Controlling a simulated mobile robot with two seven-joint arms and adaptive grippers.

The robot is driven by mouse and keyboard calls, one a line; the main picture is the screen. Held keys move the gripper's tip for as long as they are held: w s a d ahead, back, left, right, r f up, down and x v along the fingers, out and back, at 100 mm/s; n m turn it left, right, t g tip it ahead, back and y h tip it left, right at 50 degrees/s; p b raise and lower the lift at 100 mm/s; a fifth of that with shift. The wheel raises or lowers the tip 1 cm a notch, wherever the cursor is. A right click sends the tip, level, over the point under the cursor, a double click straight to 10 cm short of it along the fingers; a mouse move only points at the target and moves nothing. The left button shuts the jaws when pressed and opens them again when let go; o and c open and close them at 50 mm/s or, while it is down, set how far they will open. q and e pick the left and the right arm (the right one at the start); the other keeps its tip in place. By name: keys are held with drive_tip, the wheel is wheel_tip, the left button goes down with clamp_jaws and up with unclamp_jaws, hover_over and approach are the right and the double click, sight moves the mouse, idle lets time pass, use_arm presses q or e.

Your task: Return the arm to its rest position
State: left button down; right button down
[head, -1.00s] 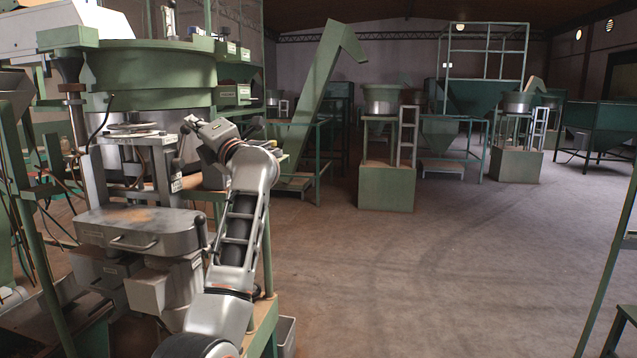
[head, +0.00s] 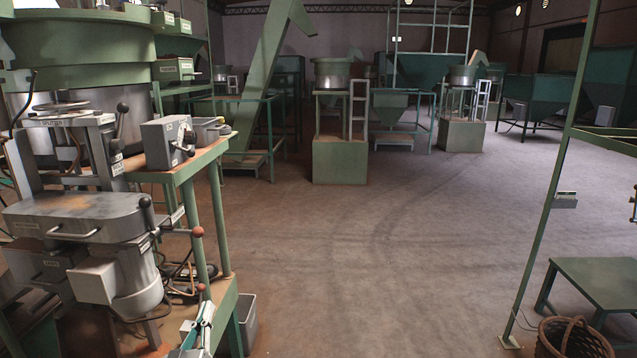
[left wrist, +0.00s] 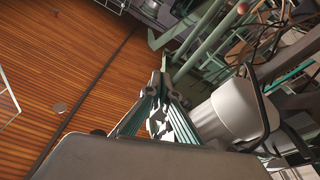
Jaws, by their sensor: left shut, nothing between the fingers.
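My left gripper (head: 203,314) shows only in part at the bottom edge of the head view, just in front of the green bench. In the left wrist view its two teal-and-grey fingers (left wrist: 160,82) come together at the tips, shut with nothing between them. The rest of the left arm is out of the head view. My right gripper is in neither view.
A grey bin (head: 246,325) is beside the bench's foot. A low green table (head: 603,280) and a wicker basket (head: 575,340) are at the right. The middle floor is clear.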

use_arm(q)
drive_tip(key=s+d+f+m+g+h, duration=0.2)
drive_tip(key=s+f+m+g, duration=0.6)
drive_tip(key=s+f, duration=1.9)
drive_tip(key=s+d+g, duration=0.2)
drive_tip(key=s, duration=0.2)
drive_tip(key=shift+s+f, duration=0.2)
drive_tip(key=shift+f, duration=0.2)
